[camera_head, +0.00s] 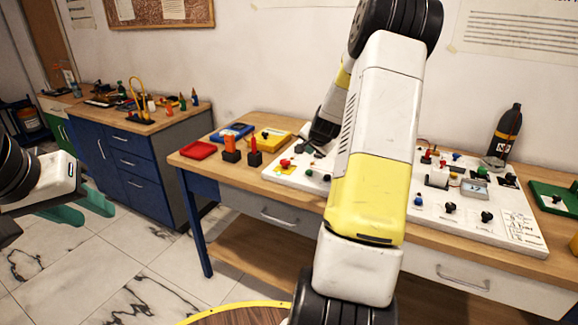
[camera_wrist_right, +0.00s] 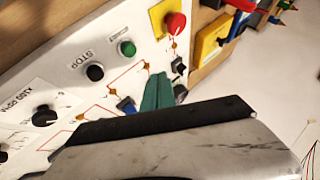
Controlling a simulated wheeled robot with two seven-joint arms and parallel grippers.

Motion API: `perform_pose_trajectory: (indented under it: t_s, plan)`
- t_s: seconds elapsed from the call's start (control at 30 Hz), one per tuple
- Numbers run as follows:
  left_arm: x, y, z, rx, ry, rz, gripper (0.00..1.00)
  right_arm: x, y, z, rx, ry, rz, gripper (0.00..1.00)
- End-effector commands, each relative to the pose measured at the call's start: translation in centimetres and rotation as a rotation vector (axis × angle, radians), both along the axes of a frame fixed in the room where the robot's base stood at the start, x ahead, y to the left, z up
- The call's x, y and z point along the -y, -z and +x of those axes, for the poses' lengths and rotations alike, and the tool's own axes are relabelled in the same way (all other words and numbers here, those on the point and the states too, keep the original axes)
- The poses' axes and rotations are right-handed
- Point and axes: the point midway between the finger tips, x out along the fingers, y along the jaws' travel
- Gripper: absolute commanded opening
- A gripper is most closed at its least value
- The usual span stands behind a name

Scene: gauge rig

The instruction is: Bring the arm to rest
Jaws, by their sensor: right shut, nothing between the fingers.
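My right arm (camera_head: 375,150) reaches up and over the workbench, and its dark wrist part shows behind it. In the head view its fingers are hidden. In the right wrist view my right gripper (camera_wrist_right: 157,78) has its teal fingers together with nothing between them, over the white panel (camera_wrist_right: 60,55). The fingertips are close to a black knob (camera_wrist_right: 181,93) and a blue part (camera_wrist_right: 126,105); I cannot tell whether they touch. My left gripper (camera_head: 92,207) is at the left, over the floor, with its teal fingers apart and empty.
The panel carries a red button (camera_wrist_right: 175,23) on a yellow plate, a green button (camera_wrist_right: 127,48) and several knobs. A red tray (camera_head: 198,150) and orange-handled tools (camera_head: 253,150) are on the bench's left. A dark bottle (camera_head: 503,135) stands at the back right. Open floor lies left of the bench.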

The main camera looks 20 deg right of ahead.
Motion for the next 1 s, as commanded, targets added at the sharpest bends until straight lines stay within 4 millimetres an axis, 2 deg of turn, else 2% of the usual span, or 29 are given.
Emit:
perform_pose_trajectory:
  t_s: [0.37,0.47,0.57,0.67,0.8,0.87,1.0]
  plan:
    - [0.0,0.0,0.0,0.0,0.0,0.0,0.36,-0.4,-0.4,-0.1,-0.001,-0.009,-0.003,0.0]
    - [0.0,0.0,0.0,0.0,0.0,0.0,0.36,-2.2,-2.2,-0.5,-0.009,-0.055,-0.02,0.0]
    - [0.0,0.0,0.0,0.0,0.0,0.0,0.36,-6.0,-5.6,-2.1,-0.029,-0.151,-0.053,0.0]
    - [0.0,0.0,0.0,0.0,0.0,0.0,0.36,-10.7,-9.5,-5.0,-0.059,-0.272,-0.096,0.0]
    - [0.0,0.0,0.0,0.0,0.0,0.0,0.36,-16.6,-13.7,-10.6,-0.102,-0.441,-0.158,0.0]
    - [0.0,0.0,0.0,0.0,0.0,0.0,0.36,-18.8,-15.0,-13.4,-0.119,-0.511,-0.183,0.0]
    - [0.0,0.0,0.0,0.0,0.0,0.0,0.36,-23.0,-17.2,-20.4,-0.151,-0.668,-0.24,0.0]
